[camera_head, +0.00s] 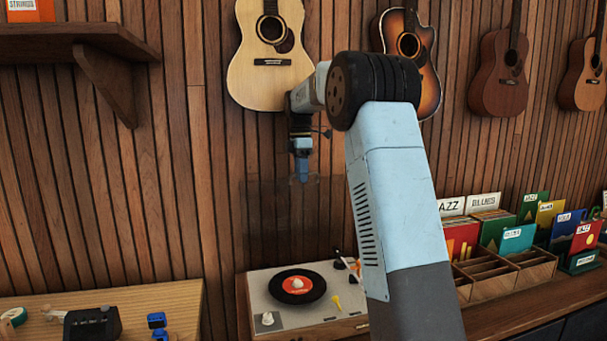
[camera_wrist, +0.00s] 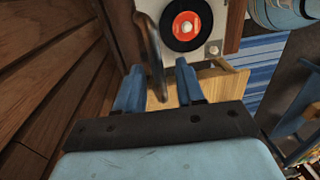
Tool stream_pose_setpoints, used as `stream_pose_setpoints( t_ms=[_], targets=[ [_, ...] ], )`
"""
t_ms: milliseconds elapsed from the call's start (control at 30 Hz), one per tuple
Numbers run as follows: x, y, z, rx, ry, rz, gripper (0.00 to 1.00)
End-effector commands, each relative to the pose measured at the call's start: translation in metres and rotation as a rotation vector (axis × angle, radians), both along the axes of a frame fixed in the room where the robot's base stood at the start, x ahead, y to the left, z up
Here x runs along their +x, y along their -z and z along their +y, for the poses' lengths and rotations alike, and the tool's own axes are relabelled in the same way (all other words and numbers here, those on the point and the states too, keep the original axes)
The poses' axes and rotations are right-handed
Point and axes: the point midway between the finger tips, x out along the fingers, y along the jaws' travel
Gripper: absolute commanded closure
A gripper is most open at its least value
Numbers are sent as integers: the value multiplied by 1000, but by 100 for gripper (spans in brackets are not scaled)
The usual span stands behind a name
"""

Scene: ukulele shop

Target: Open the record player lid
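The record player (camera_head: 258,296) stands on the counter with a black record and red label (camera_head: 297,286) on its pale deck. Its see-through lid (camera_head: 268,215) shows faintly as a raised, roughly upright panel behind the deck. My gripper (camera_head: 303,178) points down at the lid's upper edge. In the wrist view, the two blue fingers of my gripper (camera_wrist: 160,66) stand apart. A dark curved strip (camera_wrist: 148,50), perhaps the lid's edge, runs between them; I cannot tell whether they touch it. The record (camera_wrist: 186,25) lies beyond the fingers.
A wood-slat wall with hanging guitars (camera_head: 269,75) rises behind. A wooden shelf (camera_head: 75,45) juts out at upper left. Record crates (camera_head: 500,275) stand right of the player. A wooden surface (camera_head: 165,300) with small items, including a black box (camera_head: 92,323), lies at left.

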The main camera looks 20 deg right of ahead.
Motion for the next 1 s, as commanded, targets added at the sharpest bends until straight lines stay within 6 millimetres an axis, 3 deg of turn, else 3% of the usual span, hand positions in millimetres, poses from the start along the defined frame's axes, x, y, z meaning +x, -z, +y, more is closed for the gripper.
stream_pose_setpoints(
  t_ms=[267, 500, 900, 1000],
  targets=[
    [0, -3, 2, 1, -2, -2, 62],
    [1, -32, 1, 1, -1, -3, 62],
    [-53, -93, 5, 0, -1, -2, 62],
    [-70, -99, 6, 1, -1, -1, 62]
  ],
)
